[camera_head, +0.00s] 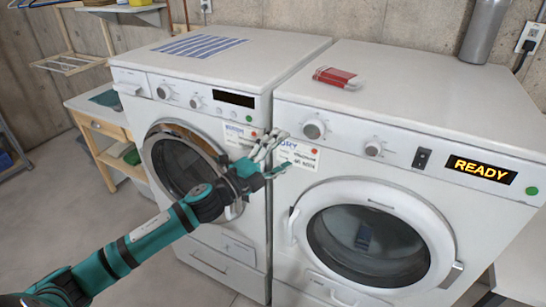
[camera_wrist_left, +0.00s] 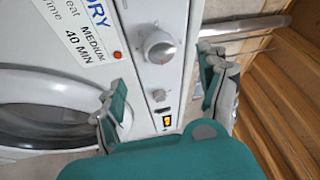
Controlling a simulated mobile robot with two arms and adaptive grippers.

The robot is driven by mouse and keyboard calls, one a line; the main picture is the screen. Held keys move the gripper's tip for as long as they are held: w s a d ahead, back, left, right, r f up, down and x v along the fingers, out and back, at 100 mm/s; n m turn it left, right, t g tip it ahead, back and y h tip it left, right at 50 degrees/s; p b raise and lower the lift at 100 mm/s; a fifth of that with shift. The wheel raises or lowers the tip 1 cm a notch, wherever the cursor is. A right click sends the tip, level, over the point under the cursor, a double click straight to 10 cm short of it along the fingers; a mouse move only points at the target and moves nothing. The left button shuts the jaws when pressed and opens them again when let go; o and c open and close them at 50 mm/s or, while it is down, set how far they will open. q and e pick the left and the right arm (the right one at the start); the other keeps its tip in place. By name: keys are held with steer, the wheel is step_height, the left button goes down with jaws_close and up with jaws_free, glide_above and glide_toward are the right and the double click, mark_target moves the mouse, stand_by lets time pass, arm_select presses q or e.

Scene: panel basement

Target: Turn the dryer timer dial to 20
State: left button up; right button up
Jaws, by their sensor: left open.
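The white dryer (camera_head: 420,100) stands on the right, with a READY display (camera_head: 482,169). Its panel has a larger silver dial (camera_head: 313,129) and a smaller dial (camera_head: 373,148); which one is the timer, and their settings, I cannot read. A card (camera_head: 298,154) below the larger dial reads DRY, with MEDIUM and 40 MIN legible in the left wrist view. My left gripper (camera_head: 280,153) is open and empty, in front of the card, left of the larger dial. In the left wrist view, the larger dial (camera_wrist_left: 160,47) and smaller dial (camera_wrist_left: 159,95) show between the spread fingers (camera_wrist_left: 160,78).
A washer (camera_head: 200,75) with its own dials stands left of the dryer. A red and white item (camera_head: 338,77) lies on the dryer top. The dryer's round door (camera_head: 372,240) is shut below the panel. A wooden table (camera_head: 105,125) stands at the left.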

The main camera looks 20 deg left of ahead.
arm_select(q)
steer(key=shift+v, duration=1.3)
steer(key=a+f+n+g+y+b, duration=0.1)
steer(key=a+f+n+y+b, duration=0.2)
steer(key=f, duration=0.9)
steer(key=a+f+n+g+y, duration=0.1)
steer(key=a+f+n+y, duration=0.25)
steer(key=f, duration=0.85)
steer(key=s+a+f+n+g+y+b, duration=0.1)
steer(key=s+f+n+g, duration=0.15)
steer(key=s+f, duration=0.6)
steer(key=s+f+n+g+b, duration=0.2)
steer(key=s+f+n, duration=0.1)
steer(key=f, duration=1.1)
steer(key=s+a+f+n+g+y+b, duration=0.1)
steer(key=s+f+n+g, duration=0.3)
steer(key=f, duration=0.8)
steer(key=s+d+f+n+g+b, duration=0.1)
steer(key=s+d+f+g, duration=0.1)
steer(key=s+f, duration=0.4)
steer(key=s+d+f+n+g+b, duration=0.1)
steer(key=s+d+f, duration=0.4)
steer(key=s, duration=1.2)
steer(key=s+d+f+g+b, duration=0.1)
steer(key=s+d+f+g, duration=0.2)
steer(key=s+f, duration=0.4)
steer(key=s, duration=0.4)
steer(key=shift+s+d+f+n, duration=0.2)
steer(key=shift+d+f+n, duration=0.05)
steer(key=shift+f+n, duration=0.15)
